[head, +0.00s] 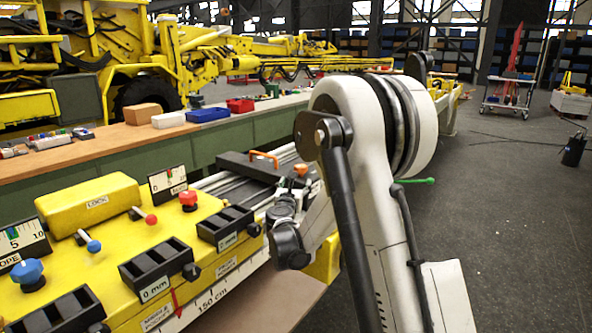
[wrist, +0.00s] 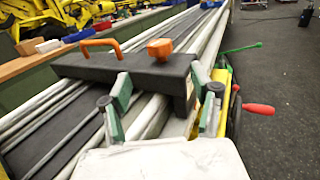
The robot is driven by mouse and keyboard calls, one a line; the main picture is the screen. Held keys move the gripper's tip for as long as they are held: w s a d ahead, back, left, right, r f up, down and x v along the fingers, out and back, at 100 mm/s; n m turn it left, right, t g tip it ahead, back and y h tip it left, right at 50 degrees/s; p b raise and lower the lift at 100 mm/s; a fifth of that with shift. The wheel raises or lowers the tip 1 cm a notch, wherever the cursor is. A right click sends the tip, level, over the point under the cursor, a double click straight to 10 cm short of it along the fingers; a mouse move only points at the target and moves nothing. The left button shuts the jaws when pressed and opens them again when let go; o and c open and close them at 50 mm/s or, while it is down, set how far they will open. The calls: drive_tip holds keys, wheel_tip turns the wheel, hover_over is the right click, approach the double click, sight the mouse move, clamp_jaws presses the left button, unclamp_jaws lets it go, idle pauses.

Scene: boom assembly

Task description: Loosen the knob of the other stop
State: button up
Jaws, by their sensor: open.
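A black stop block (wrist: 140,70) lies across the grey rails, with an orange handle (wrist: 101,46) and an orange knob (wrist: 160,49) on top. In the head view the same block (head: 238,164) shows its handle (head: 264,157) and knob (head: 300,170) just beyond my gripper. My gripper (wrist: 168,90) is open, with green-edged fingers either side of the block's near edge. The knob stands beyond the fingertips, between them in the picture, with nothing closed on it. Whether the fingers touch the block is unclear. Only one such stop can be made out.
A yellow console (head: 110,245) at left carries a red knob (head: 188,197), a blue knob (head: 28,271) and levers. A red-ended lever (wrist: 258,109) and a green rod (wrist: 243,49) lie right of the stop. A green bench (head: 120,160) runs behind; the floor at right is mostly clear.

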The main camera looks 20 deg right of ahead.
drive_tip(key=b+x, duration=0.1)
drive_tip(key=x, duration=1.2)
drive_tip(key=shift+w+d, duration=0.2)
drive_tip(key=shift+c, duration=0.3)
drive_tip(key=c, duration=1.2)
